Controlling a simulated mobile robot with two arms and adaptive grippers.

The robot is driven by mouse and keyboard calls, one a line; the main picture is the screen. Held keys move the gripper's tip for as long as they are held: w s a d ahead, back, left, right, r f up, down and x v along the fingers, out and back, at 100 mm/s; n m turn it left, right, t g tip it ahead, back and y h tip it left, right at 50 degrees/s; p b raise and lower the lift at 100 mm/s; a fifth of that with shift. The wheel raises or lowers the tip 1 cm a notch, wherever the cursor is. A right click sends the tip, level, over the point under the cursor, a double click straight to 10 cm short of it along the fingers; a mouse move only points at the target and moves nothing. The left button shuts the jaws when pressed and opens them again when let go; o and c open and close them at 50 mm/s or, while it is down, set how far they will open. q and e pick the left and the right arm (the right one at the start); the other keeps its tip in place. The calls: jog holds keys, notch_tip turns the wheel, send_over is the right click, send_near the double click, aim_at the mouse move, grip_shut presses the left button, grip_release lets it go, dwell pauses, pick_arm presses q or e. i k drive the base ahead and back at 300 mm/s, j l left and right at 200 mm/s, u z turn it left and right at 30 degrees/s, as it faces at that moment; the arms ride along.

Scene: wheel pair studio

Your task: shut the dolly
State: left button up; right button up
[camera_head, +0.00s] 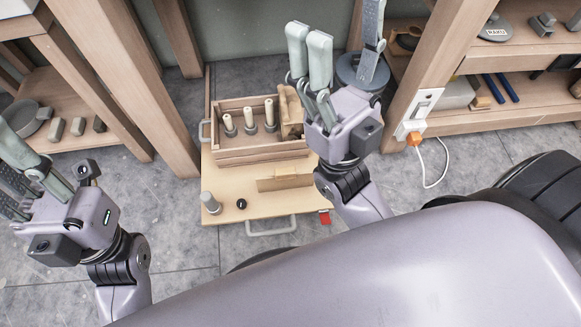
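The dolly (229,190) is a low, light wooden platform on the grey floor, standing out in front of the wooden frame. It has a pale handle (270,228) on its near edge. A wooden box (262,154) with several upright pegs sits on it. My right gripper (340,28) is open and empty, above and beyond the dolly's right side; its wrist hides part of the dolly's right edge. My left gripper (10,165) is at the far left, well away from the dolly; it looks open and empty, with its tips near the picture's edge.
Wooden posts (175,110) flank the dolly's far side. A grey cylinder (210,203), a black knob (241,204) and a small wooden piece (285,182) rest on the platform. Floor before the handle is clear.

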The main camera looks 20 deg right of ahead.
aim_at(228, 185)
jog(key=k+l, duration=0.4)
jog(key=l+u, duration=0.25)
jog(key=l, duration=0.85)
